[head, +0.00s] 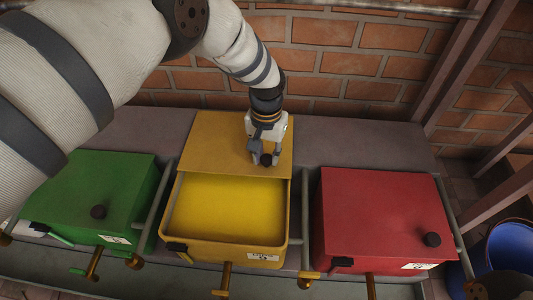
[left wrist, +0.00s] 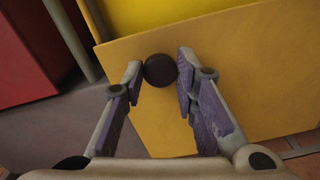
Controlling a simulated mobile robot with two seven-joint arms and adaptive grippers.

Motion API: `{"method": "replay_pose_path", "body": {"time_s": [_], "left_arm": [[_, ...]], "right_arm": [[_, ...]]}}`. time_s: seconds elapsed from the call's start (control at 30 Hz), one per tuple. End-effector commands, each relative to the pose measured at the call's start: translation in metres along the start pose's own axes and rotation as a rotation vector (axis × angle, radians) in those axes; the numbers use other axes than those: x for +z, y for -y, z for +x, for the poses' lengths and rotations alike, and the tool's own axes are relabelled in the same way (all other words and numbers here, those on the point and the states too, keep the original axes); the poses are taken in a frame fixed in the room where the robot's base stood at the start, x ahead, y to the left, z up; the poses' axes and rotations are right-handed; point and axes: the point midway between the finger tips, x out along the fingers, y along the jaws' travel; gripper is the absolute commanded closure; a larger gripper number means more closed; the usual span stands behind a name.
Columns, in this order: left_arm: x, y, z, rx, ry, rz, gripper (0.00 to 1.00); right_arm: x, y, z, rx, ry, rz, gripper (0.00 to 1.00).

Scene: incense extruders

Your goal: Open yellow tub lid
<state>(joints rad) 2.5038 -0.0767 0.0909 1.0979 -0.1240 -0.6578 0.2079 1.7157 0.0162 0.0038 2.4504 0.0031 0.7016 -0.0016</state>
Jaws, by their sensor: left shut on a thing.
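The yellow tub (head: 225,210) stands in the middle, and its yellow inside shows through the open top. Its flat yellow lid (head: 215,140) is slid back behind the opening, toward the brick wall. My left gripper (head: 264,158) is over the lid's front right part, with its fingers at the dark round knob (head: 266,160). In the left wrist view the knob (left wrist: 160,70) sits between the two fingertips, and the gripper is shut on it. The lid (left wrist: 210,70) also shows there around the fingers. My right gripper is not in view.
A green tub (head: 95,195) stands at the left and a red tub (head: 375,215) at the right, both with lids on. Grey bars run beside the yellow tub. A brick wall (head: 340,65) is behind. A blue bucket (head: 512,250) is at the far right.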

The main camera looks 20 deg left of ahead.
Motion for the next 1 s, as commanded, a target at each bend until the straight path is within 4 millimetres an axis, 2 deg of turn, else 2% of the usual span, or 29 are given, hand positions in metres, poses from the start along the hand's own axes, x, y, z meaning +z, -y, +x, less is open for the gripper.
{"method": "replay_pose_path", "body": {"time_s": [0.03, 0.07, 0.1, 0.13, 0.47, 0.57, 0.8, 1.0], "left_arm": [[0.001, 0.0, 0.001, 0.0, 0.003, 0.001, 1.0], [0.001, 0.0, 0.001, 0.0, 0.004, 0.001, 0.66], [0.001, 0.0, 0.001, 0.0, 0.003, 0.001, 0.57], [0.001, 0.0, 0.001, 0.0, 0.003, 0.001, 0.53], [0.0, 0.0, -0.005, 0.0, 0.0, 0.0, 0.53], [-0.001, 0.0, -0.024, 0.0, -0.003, 0.0, 0.53], [-0.001, 0.0, -0.088, 0.0, -0.002, -0.001, 0.53], [0.001, 0.0, -0.117, 0.0, 0.002, 0.0, 0.53]], "right_arm": [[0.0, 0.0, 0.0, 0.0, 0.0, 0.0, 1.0], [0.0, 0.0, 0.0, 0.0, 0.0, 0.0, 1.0], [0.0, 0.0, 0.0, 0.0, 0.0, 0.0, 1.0], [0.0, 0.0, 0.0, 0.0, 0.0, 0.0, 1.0], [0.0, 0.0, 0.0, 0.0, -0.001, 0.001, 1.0], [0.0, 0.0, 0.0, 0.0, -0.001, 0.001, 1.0], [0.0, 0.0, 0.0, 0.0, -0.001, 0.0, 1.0], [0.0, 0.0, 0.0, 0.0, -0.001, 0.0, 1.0]]}}
